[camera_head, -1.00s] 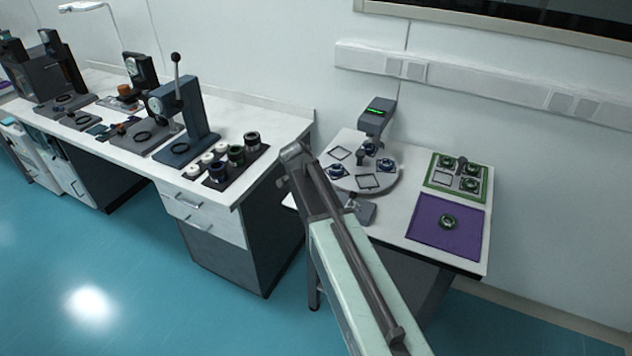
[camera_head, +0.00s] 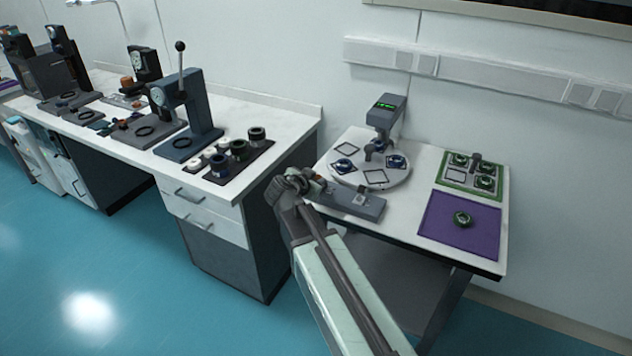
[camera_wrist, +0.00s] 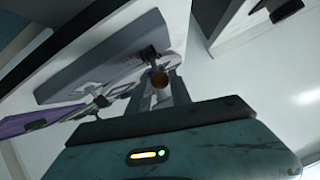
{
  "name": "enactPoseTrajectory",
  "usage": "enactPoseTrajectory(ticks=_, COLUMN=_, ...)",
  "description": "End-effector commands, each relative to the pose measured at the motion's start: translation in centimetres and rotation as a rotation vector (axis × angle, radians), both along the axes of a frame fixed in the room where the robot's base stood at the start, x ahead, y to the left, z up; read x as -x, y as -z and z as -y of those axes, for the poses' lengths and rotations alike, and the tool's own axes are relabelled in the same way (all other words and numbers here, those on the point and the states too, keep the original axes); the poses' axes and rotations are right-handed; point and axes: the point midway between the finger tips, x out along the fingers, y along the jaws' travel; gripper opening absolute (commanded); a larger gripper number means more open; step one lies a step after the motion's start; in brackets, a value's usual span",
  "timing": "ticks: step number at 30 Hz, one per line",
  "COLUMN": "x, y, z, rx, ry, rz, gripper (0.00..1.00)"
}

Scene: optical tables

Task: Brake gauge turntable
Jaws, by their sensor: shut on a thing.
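The round grey turntable (camera_head: 345,180) stands on the right-hand table, carrying blue-and-dark round parts (camera_head: 396,161) and square frames (camera_head: 375,177). Behind it stands a grey gauge column with a green display (camera_head: 388,106). A grey base bar (camera_head: 345,203) with a small fitting (camera_head: 361,198) lies at its front edge; a long grey bar also shows in the wrist view (camera_wrist: 100,62). My gripper (camera_head: 316,186) is at the bar's left end. In the wrist view my gripper (camera_wrist: 160,93) is shut on a brown round knob (camera_wrist: 158,80). The knob's stem is mostly hidden.
A purple mat (camera_head: 436,229) with one round part (camera_head: 462,219) and a green-edged tray (camera_head: 450,187) lie to the right. A bench (camera_head: 285,121) with a lever press (camera_head: 190,110) and a dark tray of cylinders (camera_head: 250,164) stands left. Open floor lies in front.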

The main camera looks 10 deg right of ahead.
Motion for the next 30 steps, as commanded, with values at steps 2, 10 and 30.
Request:
enactPoseTrajectory(ticks=2, x=0.1, y=0.1, z=0.1, rx=0.0, ry=0.004, rz=-0.003, gripper=0.0)
enactPoseTrajectory(ticks=10, x=0.1, y=0.1, z=0.0, rx=-0.001, ry=0.003, rz=-0.003, gripper=0.46)
enactPoseTrajectory(ticks=30, x=3.9, y=-2.8, z=-2.2, rx=-0.001, ry=-0.001, rz=-0.003, gripper=0.46)
